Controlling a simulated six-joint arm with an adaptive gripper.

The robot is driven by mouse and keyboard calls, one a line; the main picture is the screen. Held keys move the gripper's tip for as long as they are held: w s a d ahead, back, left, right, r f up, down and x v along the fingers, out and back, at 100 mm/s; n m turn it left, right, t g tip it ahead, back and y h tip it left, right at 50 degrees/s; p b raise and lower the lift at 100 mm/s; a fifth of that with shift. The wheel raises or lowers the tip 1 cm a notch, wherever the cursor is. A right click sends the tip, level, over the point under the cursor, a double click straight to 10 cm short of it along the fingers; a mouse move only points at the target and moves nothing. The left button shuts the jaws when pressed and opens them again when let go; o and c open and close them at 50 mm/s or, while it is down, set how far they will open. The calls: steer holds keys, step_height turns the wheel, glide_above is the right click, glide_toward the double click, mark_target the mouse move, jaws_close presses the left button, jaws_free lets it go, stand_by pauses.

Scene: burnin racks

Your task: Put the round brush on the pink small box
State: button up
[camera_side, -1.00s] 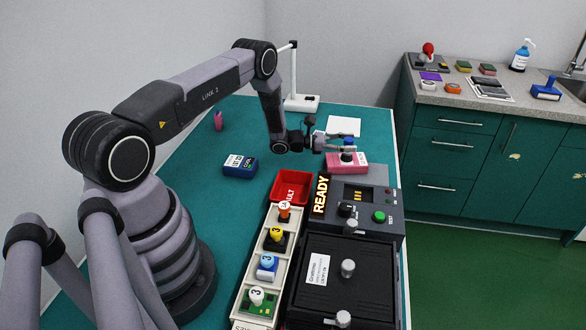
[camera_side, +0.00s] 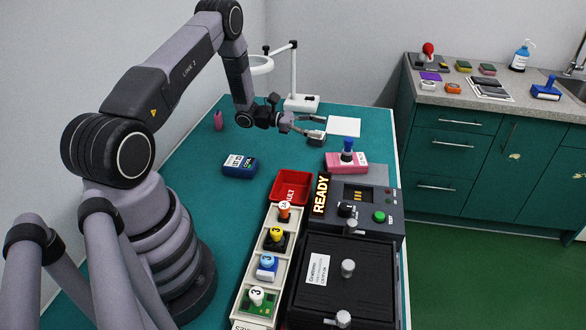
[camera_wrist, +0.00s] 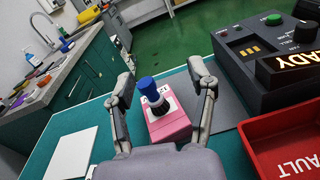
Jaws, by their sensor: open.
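The pink small box (camera_side: 335,164) lies on the teal table behind the test unit. The round brush (camera_side: 347,148), with a blue top and dark lower part, stands upright on the pink box. In the wrist view the brush (camera_wrist: 149,90) is on top of the pink box (camera_wrist: 172,124), ahead of and between my fingers. My gripper (camera_side: 321,127) is open and empty, up and to the left of the brush, apart from it. It also shows in the wrist view (camera_wrist: 160,88) with its fingers spread.
A black test unit (camera_side: 380,194) with a READY sign stands in front of the pink box. A red tray (camera_side: 290,187), a blue box (camera_side: 240,166), a white sheet (camera_side: 343,127) and a lamp stand (camera_side: 301,103) are around. Table room is clear left of the pink box.

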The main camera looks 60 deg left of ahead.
steer(key=s+d+r+m+g+y, duration=0.1)
steer(key=s+d+r+m+g, duration=0.5)
steer(key=r, duration=0.4)
steer(key=s+d+r+m+g+y, duration=0.1)
steer(key=s+d+r+m+g, duration=0.4)
steer(key=d+r+m, duration=0.4)
steer(key=s+a+r+m+t+y, duration=0.1)
steer(key=s+r+m+y, duration=0.3)
steer(key=s, duration=0.6)
steer(key=s+r+m+t+y, duration=0.3)
steer(key=s+m+y, duration=0.3)
steer(key=s, duration=0.5)
steer(key=shift+a+r+t+y, duration=0.3)
steer(key=shift+a+r+t, duration=0.1)
steer(key=shift+r, duration=0.4)
